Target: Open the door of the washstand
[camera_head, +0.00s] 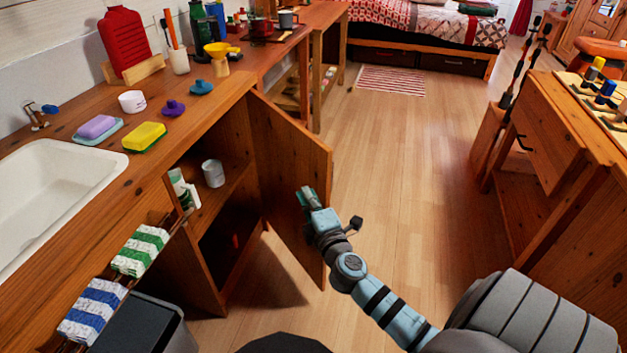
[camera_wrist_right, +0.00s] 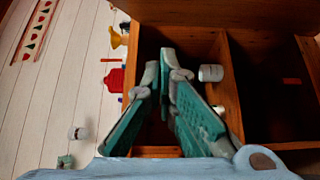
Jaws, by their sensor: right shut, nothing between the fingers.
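The wooden washstand (camera_head: 60,200) runs along the left of the head view, with a white sink in its top. Its door (camera_head: 285,150) stands wide open, swung out from the far side of the opening, and its inner face shows. My right gripper (camera_head: 306,194) is shut and empty. In the head view it overlaps the inner face of the door; I cannot tell if it touches. In the right wrist view the fingertips (camera_wrist_right: 167,62) are close together before the open cabinet. My left gripper is not in view.
A white cup (camera_head: 213,173) stands on the shelf inside the cabinet. Soap, a yellow sponge (camera_head: 144,137) and bottles stand on the top. Striped towels (camera_head: 92,310) hang at the front, above a dark bin (camera_head: 140,325). A wooden cabinet (camera_head: 550,130) stands right; floor between is clear.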

